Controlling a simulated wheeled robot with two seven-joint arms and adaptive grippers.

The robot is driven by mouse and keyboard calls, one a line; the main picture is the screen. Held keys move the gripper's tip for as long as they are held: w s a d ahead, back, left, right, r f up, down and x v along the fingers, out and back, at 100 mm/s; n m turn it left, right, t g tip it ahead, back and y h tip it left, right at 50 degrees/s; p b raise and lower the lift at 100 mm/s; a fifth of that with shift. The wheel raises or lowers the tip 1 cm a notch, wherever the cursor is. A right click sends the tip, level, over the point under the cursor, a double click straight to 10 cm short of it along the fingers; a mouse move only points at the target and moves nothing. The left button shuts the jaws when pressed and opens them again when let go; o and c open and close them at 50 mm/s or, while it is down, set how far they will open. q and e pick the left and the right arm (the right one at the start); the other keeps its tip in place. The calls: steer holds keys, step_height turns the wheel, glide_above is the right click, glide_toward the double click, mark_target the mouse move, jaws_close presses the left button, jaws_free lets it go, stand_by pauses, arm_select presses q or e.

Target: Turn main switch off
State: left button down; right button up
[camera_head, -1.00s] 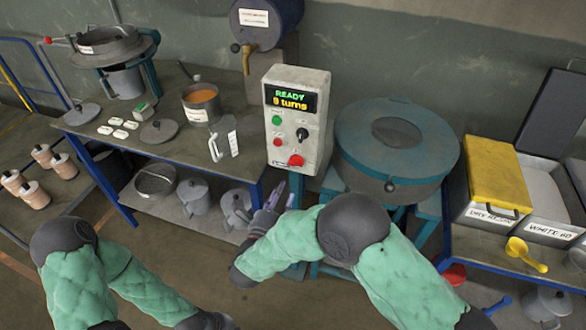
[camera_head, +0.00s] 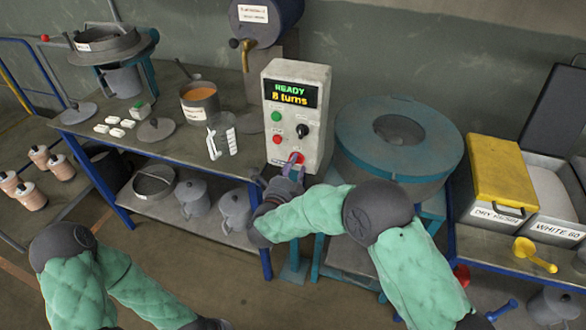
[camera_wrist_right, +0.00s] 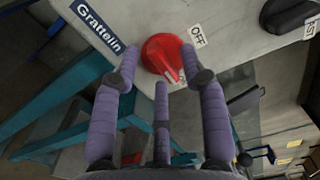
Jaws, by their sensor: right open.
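The control box (camera_head: 313,135) is light grey, with a lit display reading READY and a turns count. Its red main switch (camera_head: 296,158) sits low on the front; it also shows in the right wrist view (camera_wrist_right: 160,52). There an OFF label (camera_wrist_right: 198,37) lies to the right of the knob, and its pointer ridge aims down-right, towards a label mostly hidden by a finger. My right gripper (camera_head: 286,172) is open right at the switch; in the wrist view its purple fingers (camera_wrist_right: 160,75) spread around the knob's near side. Contact is unclear.
A green button (camera_head: 276,116), a black knob (camera_head: 302,131) and a small red button (camera_head: 277,139) share the panel. A round teal machine (camera_head: 400,140) stands close on the right. A clear jug (camera_head: 221,136) stands left of the box on the workbench.

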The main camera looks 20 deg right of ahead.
jaws_close()
